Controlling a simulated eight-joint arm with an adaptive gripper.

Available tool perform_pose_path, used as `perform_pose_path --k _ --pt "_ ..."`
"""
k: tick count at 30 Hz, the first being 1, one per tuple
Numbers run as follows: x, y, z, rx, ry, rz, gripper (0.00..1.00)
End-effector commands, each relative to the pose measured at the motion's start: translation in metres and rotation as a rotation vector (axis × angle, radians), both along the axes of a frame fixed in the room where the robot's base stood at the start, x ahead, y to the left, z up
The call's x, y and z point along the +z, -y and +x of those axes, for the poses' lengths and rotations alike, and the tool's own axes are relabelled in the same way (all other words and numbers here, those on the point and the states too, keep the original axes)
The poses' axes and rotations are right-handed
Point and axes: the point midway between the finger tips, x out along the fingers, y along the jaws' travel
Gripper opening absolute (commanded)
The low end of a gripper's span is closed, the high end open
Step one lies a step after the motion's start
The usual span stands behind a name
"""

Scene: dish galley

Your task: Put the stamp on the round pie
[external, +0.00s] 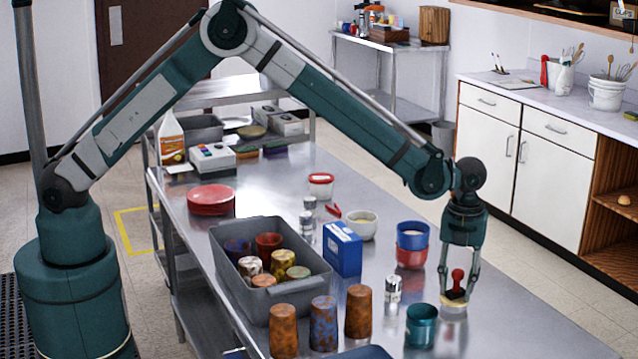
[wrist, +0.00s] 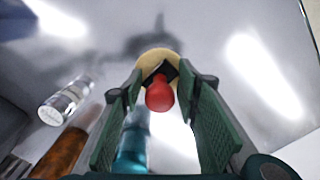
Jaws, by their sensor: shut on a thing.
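The stamp has a red knob handle (external: 457,279) and a dark base, and it stands upright between my fingers. My gripper (external: 457,291) is shut on the stamp and points straight down near the table's right side. The round pie (external: 454,308) is a small, pale tan disc directly below. In the wrist view the red knob (wrist: 159,94) is between the two green finger pads, with the black base over the tan pie (wrist: 150,60). The stamp's base overlaps the pie in both views; I cannot tell whether it touches.
A teal cup (external: 421,326) and a silver can (external: 393,290) stand left of my gripper. Blue and red bowls (external: 411,246) are stacked behind. A grey bin (external: 225,262) of cans, a blue box (external: 342,249) and rusty tumblers (external: 358,311) are farther left. The metal table is bare to the right.

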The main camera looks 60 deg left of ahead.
Motion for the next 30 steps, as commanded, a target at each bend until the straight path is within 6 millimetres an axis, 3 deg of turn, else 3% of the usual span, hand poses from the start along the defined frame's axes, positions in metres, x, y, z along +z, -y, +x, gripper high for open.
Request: perform_pose_path --k 8,9,12,24,30 --pt "-0.004 0.0 0.0 0.0 0.0 0.0 0.2" --pt "-0.003 0.0 0.0 0.0 0.0 0.0 0.36" --pt "-0.003 0.0 0.0 0.0 0.0 0.0 0.47" --pt "-0.001 0.0 0.0 0.0 0.0 0.0 0.47" --pt "0.009 0.0 0.0 0.0 0.0 0.0 0.47"
